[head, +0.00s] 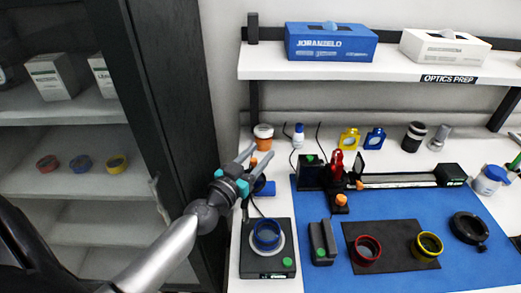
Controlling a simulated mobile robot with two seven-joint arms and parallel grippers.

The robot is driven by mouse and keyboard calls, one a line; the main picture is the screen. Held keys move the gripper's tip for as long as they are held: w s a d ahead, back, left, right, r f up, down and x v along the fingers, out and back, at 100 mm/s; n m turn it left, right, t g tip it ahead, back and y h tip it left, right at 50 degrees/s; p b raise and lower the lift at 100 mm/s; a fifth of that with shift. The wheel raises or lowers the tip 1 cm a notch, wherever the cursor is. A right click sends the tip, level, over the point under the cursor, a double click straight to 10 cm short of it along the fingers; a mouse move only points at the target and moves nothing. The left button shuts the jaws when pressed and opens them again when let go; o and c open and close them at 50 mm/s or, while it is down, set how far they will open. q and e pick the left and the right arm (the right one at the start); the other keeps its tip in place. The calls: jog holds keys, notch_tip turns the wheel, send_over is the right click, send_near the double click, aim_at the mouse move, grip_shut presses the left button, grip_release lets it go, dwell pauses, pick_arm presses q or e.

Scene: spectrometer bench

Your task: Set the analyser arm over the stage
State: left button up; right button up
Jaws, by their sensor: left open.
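My left gripper (262,151) is open, with nothing visible between its fingers. It is over the left end of the bench, in front of the white jar with an orange lid (263,141). A dark post with a blue part (264,188) stands just below the fingers, partly hidden by them; I cannot tell if they touch. A black device (249,262) with a round light plate, a blue ring (267,234) on it and a green button is in front. A black rail unit (400,181) with a red clamp (337,162) and orange knobs lies behind. Which part is the analyser arm is unclear.
A blue mat (400,278) holds a dark pad (395,238) with red and yellow rings, a black slotted block (322,242) and a black round mount (468,228). A shelf (390,70) with boxes overhangs the back. A dark cabinet (165,100) borders the left.

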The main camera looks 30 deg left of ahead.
pick_arm(q)
jog(key=shift+w, duration=0.6)
jog(key=shift+c, duration=0.3)
grip_shut()
dwell(0.8)
